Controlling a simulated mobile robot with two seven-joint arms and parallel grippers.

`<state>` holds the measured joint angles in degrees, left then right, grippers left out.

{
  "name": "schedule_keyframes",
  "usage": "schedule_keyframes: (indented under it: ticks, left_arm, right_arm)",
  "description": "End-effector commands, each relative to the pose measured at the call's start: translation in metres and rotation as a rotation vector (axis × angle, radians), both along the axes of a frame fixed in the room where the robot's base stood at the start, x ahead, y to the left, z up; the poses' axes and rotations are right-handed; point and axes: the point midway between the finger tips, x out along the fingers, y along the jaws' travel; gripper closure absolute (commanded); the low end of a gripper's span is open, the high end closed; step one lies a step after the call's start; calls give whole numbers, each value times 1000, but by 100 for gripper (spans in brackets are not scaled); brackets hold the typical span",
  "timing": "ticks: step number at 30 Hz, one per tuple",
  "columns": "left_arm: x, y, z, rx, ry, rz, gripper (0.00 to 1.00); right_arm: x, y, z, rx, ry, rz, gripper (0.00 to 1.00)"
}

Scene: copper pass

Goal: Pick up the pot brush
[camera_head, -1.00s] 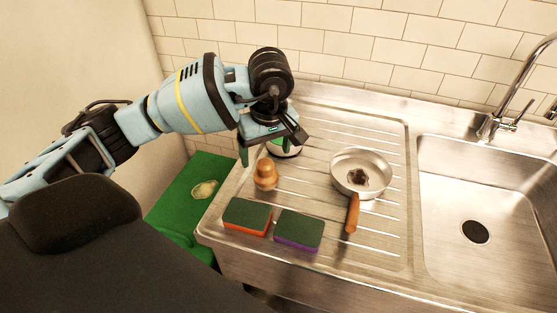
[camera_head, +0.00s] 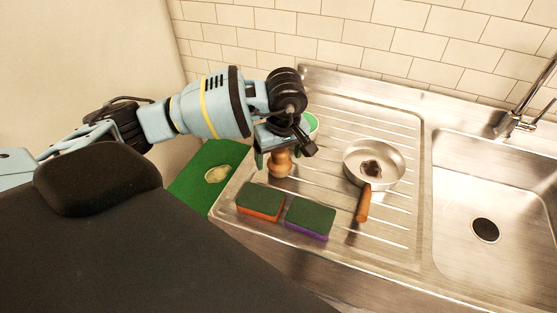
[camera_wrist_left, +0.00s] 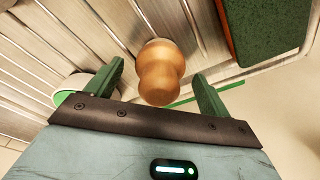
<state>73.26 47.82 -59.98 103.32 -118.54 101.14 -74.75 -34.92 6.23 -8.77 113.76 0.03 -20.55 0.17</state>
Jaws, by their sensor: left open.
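The pot brush (camera_head: 280,164) stands on the ribbed drainboard, its rounded wooden handle upward; bristles cannot be made out. My left gripper (camera_head: 278,156) is above it in the head view, covering part of its top. In the left wrist view the brush's wooden knob (camera_wrist_left: 160,75) shows between the two green fingers of my left gripper (camera_wrist_left: 160,85), with gaps on both sides. The fingers are open and hold nothing. My right gripper is not in view.
Two sponges, one orange-based (camera_head: 260,201) and one purple-based (camera_head: 310,218), lie in front of the brush. A small pan (camera_head: 376,163) with a wooden handle is to the right. A green-lined cup (camera_head: 311,124) stands behind my gripper. The sink (camera_head: 490,190) is far right.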

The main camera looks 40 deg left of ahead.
Motion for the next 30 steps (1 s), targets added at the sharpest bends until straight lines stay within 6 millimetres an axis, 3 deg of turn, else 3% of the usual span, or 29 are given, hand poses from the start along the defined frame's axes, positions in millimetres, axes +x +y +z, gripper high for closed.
schedule_keyframes:
  ticks: [4,12,23,30]
  left_arm:
    - [1,1,-14,0,2,0,19]
    - [2,2,-16,-1,1,-1,19]
    - [2,2,-16,-1,1,0,66]
    - [2,2,-15,-1,-1,0,68]
  right_arm:
    - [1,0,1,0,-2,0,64]
    - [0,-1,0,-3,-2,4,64]
    - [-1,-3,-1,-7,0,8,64]
    - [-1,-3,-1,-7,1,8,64]
